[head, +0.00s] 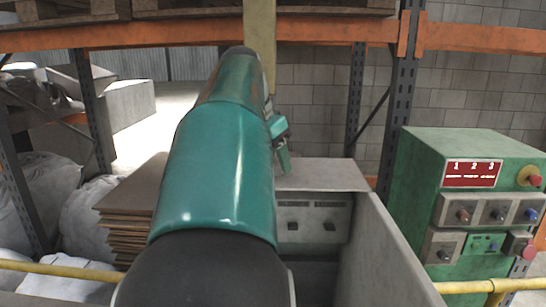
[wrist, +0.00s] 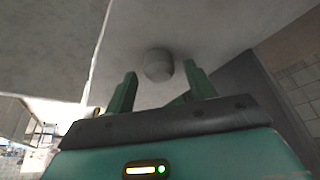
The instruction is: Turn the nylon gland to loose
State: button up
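A rounded grey knob-like part (wrist: 158,65), which looks like the nylon gland, sticks out of a pale grey surface (wrist: 210,25) in the wrist view. My gripper (wrist: 160,70) is open, with its two green fingers apart on either side of the part in the picture. A gap shows between each finger and the part; I cannot tell whether the tips reach around it. In the head view my gripper (head: 283,158) shows only partly behind my teal arm, and the gland is not visible there.
A grey box with a front panel (head: 312,222) stands behind my arm. A green control cabinet (head: 415,190) with buttons is at the right. A yellow rail (head: 470,287) crosses the front. Stacked brown sheets (head: 125,220) and white sacks (head: 90,215) are at the left.

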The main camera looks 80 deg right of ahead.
jog(key=c, duration=0.9)
